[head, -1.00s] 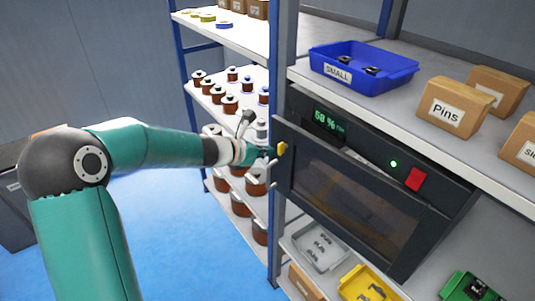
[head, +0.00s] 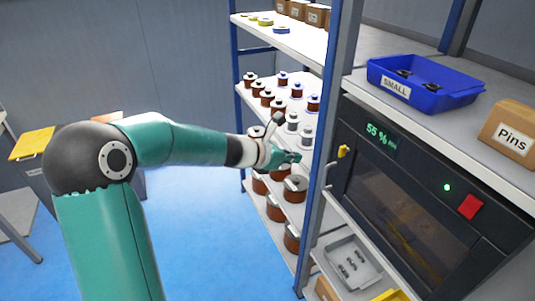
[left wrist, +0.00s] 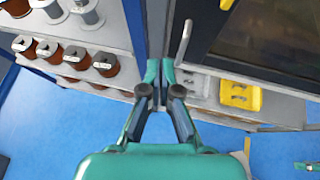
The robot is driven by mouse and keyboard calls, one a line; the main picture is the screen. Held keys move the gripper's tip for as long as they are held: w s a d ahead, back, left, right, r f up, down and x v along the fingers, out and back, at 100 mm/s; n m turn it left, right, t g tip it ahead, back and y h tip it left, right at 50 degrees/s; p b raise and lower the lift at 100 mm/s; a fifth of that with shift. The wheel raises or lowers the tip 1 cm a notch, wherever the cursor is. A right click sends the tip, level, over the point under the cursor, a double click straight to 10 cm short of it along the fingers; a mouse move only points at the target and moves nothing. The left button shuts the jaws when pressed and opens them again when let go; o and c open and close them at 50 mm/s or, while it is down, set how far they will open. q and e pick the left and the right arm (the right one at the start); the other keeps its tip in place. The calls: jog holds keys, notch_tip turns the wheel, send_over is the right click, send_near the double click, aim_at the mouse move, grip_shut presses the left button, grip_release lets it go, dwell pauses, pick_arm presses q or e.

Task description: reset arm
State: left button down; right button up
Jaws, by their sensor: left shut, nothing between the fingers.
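My left arm comes in from the left in the head view, and its gripper (head: 292,158) is in front of the shelf with copper coils, left of the blue rack post. In the left wrist view the left gripper's fingers (left wrist: 160,72) are together, with nothing between them. The fingertips point toward the rack post between the coil shelf and the dark oven.
The dark oven (head: 400,215) with a "55 %" display stands right of the post (head: 318,190). Coils (head: 292,238) fill the left shelves. A blue SMALL bin (head: 425,95) and a Pins box (head: 510,130) sit above the oven. A grey tray (head: 352,262) is below. Blue floor is open at left.

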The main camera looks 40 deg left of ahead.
pick_arm(q)
jog(key=a+v, duration=0.1)
jog(key=v, duration=0.6)
jog(key=d+f+n+g+h, duration=0.55)
jog(key=d+f+n, duration=0.35)
jog(key=d+f, duration=1.65)
jog(key=s+d+f+n+g+y, duration=0.1)
jog(key=s+d+f+n+g, duration=0.15)
jog(key=s+f+n, duration=0.3)
jog(key=s+d+f+n+g, duration=0.1)
jog(key=s+d+f+n, duration=0.35)
jog(key=n, duration=0.25)
jog(key=s+a+f+n+g+y, duration=0.2)
jog(key=s+n, duration=0.6)
jog(key=n, duration=1)
jog(key=shift+s+a+f, duration=0.2)
jog(key=shift+a+f, duration=0.3)
jog(key=shift+f, duration=0.35)
